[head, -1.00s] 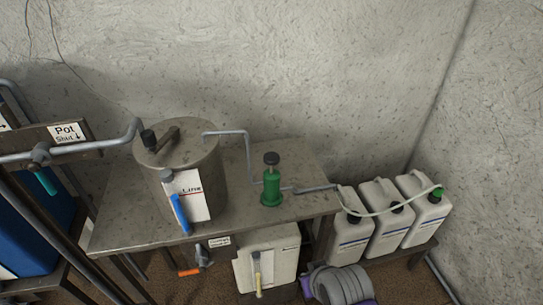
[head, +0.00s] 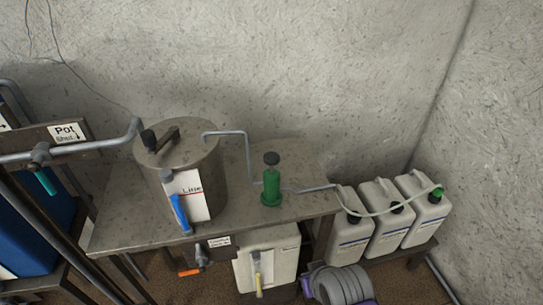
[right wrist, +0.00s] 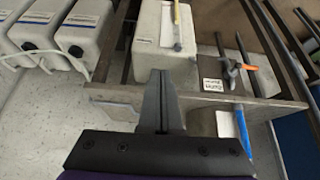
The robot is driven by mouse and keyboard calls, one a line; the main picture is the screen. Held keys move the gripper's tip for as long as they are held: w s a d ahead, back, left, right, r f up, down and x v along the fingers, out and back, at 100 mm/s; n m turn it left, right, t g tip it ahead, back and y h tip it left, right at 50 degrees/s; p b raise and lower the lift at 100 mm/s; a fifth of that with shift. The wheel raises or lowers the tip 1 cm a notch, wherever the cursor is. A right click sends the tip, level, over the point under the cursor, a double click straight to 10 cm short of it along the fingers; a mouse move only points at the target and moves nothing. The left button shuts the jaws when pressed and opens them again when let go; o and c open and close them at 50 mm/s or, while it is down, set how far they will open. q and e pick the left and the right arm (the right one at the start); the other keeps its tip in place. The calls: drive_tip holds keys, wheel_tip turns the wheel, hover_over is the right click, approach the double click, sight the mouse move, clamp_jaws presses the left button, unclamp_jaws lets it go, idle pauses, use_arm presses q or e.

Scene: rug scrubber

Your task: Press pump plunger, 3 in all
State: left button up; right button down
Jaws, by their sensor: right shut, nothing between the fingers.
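The green pump (head: 271,186) stands upright on the metal bench (head: 310,206), right of the steel tank. The pump does not show in the right wrist view. My right gripper (right wrist: 161,78) is shut and empty, its two fingers together in the right wrist view. In the head view part of my right arm shows at the bottom, but the fingertips cannot be made out there. My left gripper is not in view.
The steel tank (head: 210,165) with a blue-handled gauge stands left of the pump. A bent pipe (head: 248,150) runs between them. Several white jugs (head: 385,235) sit on a low shelf at right. A white box (head: 285,265) is under the bench. The rear wall is close behind.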

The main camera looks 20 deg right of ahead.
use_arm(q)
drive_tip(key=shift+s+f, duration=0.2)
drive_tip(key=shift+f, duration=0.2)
use_arm(e)
wheel_tip(320, 180, up, 23)
drive_tip(key=m+t, duration=0.3)
drive_tip(key=m, duration=0.5)
hover_over(272, 159)
drive_tip(key=shift+y, duration=0.3)
use_arm(q)
drive_tip(key=shift+b, duration=0.3)
use_arm(e)
drive_tip(key=shift+f, duration=0.1)
wheel_tip(272, 159, down, 8)
drive_tip(key=b, duration=0.4)
drive_tip(key=shift+s, duration=0.15)
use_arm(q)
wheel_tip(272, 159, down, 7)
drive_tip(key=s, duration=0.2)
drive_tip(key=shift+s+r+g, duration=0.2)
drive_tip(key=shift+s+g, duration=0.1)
use_arm(e)
drive_tip(key=shift+f, duration=0.4)
use_arm(q)
drive_tip(key=shift+b, duration=0.3)
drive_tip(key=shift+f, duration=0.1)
use_arm(e)
drive_tip(key=shift+f, duration=0.4)
